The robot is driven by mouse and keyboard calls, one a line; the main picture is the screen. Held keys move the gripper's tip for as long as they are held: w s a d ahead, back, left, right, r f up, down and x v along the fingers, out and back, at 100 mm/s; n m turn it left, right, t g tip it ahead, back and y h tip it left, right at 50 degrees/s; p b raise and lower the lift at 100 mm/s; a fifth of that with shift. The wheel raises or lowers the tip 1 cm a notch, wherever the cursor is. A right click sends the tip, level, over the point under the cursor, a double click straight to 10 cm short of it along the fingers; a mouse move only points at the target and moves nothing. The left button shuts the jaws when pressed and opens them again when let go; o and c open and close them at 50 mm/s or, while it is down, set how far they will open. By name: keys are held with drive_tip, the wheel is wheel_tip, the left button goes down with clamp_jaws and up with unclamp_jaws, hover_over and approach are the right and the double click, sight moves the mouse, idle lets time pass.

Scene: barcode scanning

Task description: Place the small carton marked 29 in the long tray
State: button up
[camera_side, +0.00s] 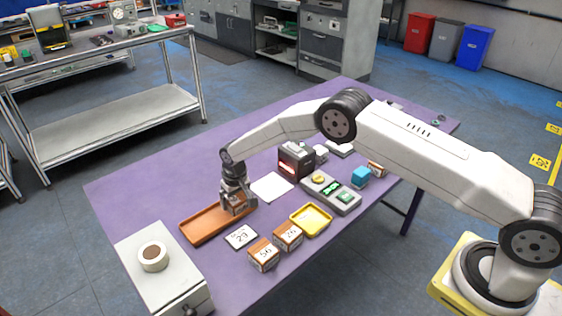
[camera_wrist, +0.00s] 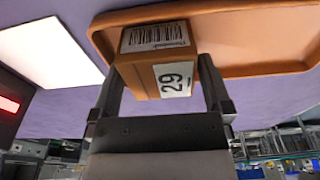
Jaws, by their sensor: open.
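The small brown carton marked 29 (camera_wrist: 158,55) has a white barcode label on one face and the number on another. It is between the two fingers of my gripper (camera_wrist: 162,85) in the wrist view. In the side view my gripper (camera_side: 237,207) points down at the right end of the long orange-brown tray (camera_side: 200,228), with the carton low between its open fingers. The tray also shows behind the carton in the wrist view (camera_wrist: 255,45). The carton appears to stand inside the tray's end; its base is hidden.
A card printed 29 (camera_side: 241,237) lies in front of the tray. Two other cartons (camera_side: 263,254) (camera_side: 288,236) and a yellow tray (camera_side: 311,220) are nearby. A scanner (camera_side: 296,160) with a red light, a white sheet (camera_side: 272,187) and a button box (camera_side: 330,192) are behind.

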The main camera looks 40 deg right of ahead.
sight(240, 200)
wheel_tip(240, 200, up, 12)
drive_tip(key=s, duration=0.1)
drive_tip(key=shift+s, duration=0.2)
idle(0.5)
idle(0.5)
drive_tip(key=s+d+r, duration=0.2)
drive_tip(key=s+d, duration=0.1)
drive_tip(key=s, duration=0.7)
drive_tip(key=s+d+r, duration=0.2)
drive_tip(key=s+d, duration=0.2)
drive_tip(key=s, duration=0.6)
drive_tip(key=s+d+r+t, duration=0.1)
drive_tip(key=s+d+r, duration=0.1)
drive_tip(key=s, duration=0.9)
drive_tip(key=shift+d+r, duration=0.4)
drive_tip(key=shift+d, duration=0.35)
drive_tip(key=shift+w, duration=0.1)
